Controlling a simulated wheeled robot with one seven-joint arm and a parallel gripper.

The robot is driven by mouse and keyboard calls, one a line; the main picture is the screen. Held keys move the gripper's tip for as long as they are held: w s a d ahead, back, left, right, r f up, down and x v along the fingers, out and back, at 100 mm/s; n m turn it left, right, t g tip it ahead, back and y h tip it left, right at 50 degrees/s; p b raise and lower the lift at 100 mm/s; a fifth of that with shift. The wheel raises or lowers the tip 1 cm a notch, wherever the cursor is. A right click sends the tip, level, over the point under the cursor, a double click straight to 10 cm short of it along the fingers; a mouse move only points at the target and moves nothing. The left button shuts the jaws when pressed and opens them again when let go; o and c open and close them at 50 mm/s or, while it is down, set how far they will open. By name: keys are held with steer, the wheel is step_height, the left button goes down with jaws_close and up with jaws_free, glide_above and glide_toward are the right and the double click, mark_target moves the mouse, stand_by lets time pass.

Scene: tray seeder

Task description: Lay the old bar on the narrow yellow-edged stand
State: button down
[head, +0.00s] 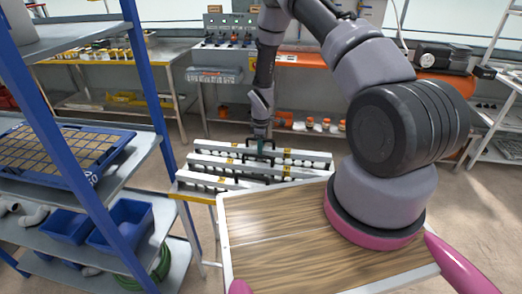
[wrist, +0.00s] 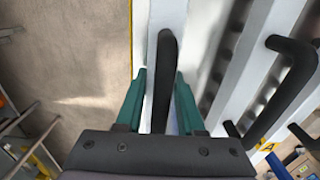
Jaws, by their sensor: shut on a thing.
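My gripper (head: 260,148) is over the stand, at the rearmost of three long white bars (head: 310,155). In the wrist view its two green fingers (wrist: 160,85) are on either side of the black handle (wrist: 166,45) of a white bar (wrist: 166,14), shut on it. I cannot tell whether this bar is raised or resting. The other bars, the middle one (head: 312,171) and the front one (head: 203,180), lie parallel in front of it, with yellow labels and black handles. The yellow-edged stand (head: 197,198) is under them. I cannot tell by looks which bar is old.
A wood-topped surface (head: 275,240) with a pale rim is in front of the stand. A blue-framed shelf (head: 158,65) with blue bins (head: 122,222) stands at left. Benches (head: 172,48) line the back. Bare floor (wrist: 65,65) lies beside the held bar in the wrist view.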

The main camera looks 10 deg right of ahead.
steer(key=shift+f, duration=0.15)
stand_by(0.3)
steer(key=shift+c, duration=2.2)
jaws_free()
step_height(320, 180, up, 11)
steer(key=shift+f, duration=0.1)
steer(key=s+d+r+m+t, duration=0.1)
steer(key=s+r+m, duration=0.15)
steer(key=r, duration=0.75)
steer(key=s+d+r+m+t, duration=0.1)
steer(key=d+r+m, duration=0.15)
steer(key=r, duration=0.75)
steer(key=s+d+r+m+t, duration=0.1)
steer(key=s+r+m, duration=0.15)
steer(key=r, duration=0.75)
steer(key=s+r+m+t+y, duration=0.1)
steer(key=s+r+m, duration=0.4)
steer(key=s, duration=0.6)
steer(key=s+d+r+m+t+y, duration=0.1)
steer(key=s+r+m+t, duration=0.2)
steer(key=s+r, duration=0.7)
steer(key=shift+s+d+r+m, duration=0.2)
steer(key=shift+s+m, duration=0.4)
steer(key=shift+m, duration=0.55)
